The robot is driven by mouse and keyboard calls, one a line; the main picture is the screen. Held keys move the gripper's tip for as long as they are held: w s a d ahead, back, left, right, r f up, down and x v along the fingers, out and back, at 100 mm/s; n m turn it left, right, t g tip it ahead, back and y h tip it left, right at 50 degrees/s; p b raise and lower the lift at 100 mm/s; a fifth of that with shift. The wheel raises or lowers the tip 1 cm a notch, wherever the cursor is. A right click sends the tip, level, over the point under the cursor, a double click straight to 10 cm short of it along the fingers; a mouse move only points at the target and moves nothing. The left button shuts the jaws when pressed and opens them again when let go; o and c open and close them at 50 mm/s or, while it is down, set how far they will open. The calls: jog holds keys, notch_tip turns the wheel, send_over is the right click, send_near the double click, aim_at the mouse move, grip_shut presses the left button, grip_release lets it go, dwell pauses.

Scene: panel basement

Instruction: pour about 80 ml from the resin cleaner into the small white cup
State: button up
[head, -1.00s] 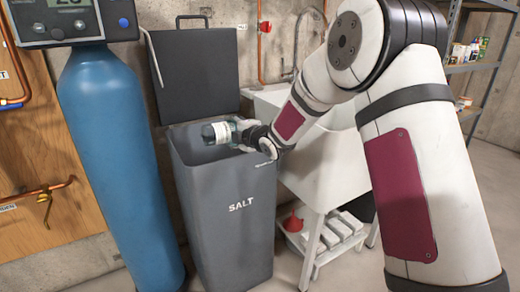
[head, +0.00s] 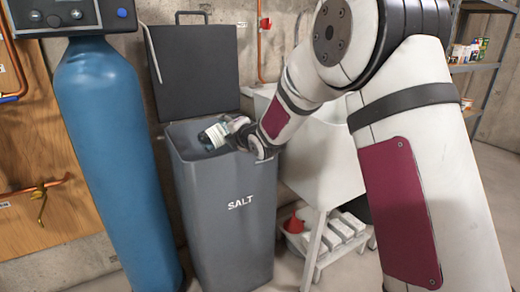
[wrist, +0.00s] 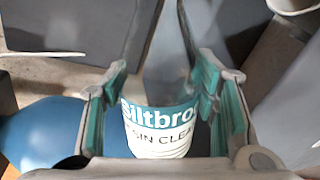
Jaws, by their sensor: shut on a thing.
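The resin cleaner bottle (head: 213,136) has a white and teal label and a dark end. My gripper (head: 229,128) is shut on it above the open mouth of the grey salt bin (head: 225,215). The bottle lies tilted, its dark end pointing left and slightly down. In the wrist view the bottle's label (wrist: 160,132) shows between the two teal-padded fingers of my gripper (wrist: 162,88). I cannot make out any liquid coming from it. I see no small white cup in either view; the inside of the bin is mostly hidden.
The bin's dark lid (head: 195,72) stands open against the wall. A blue tank (head: 112,160) stands close on the left. A white sink (head: 325,160) is on the right, with a red funnel (head: 293,225) below it. Shelving (head: 475,68) is at the far right.

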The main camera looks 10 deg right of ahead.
jog(key=shift+w+d+n+b, duration=0.15)
jog(key=shift+n+b, duration=0.35)
jog(key=shift+b, duration=1.3)
dwell(0.6)
jog(key=shift+b, duration=0.4)
jog(key=r+n+b, duration=0.2)
jog(key=shift+w+d+r+t+h+b, duration=0.15)
jog(key=shift+d+r+t+h+b, duration=0.1)
jog(key=shift+d+t+h+b, duration=0.1)
jog(key=shift+w+d+r+n+t+h, duration=0.2)
jog(key=shift+d+r+n, duration=0.1)
jog(key=shift+n, duration=0.25)
jog(key=shift+w+d+r+n+t+h, duration=0.1)
jog(key=shift+d+r+n+h, duration=0.15)
jog(key=shift+n, duration=0.3)
jog(key=n, duration=0.1)
jog(key=n+t, duration=0.1)
jog(key=n, duration=0.1)
jog(key=shift+s+a+r+n, duration=0.1)
jog(key=shift+a+r+n, duration=0.1)
jog(key=shift+r+n, duration=0.15)
jog(key=shift+f+n+t, duration=0.15)
jog(key=shift+n+t, duration=0.05)
jog(key=shift+n, duration=0.7)
jog(key=shift+f+n+t, duration=0.1)
jog(key=shift+n+t, duration=0.05)
jog(key=shift+n, duration=0.7)
jog(key=shift+r, duration=0.1)
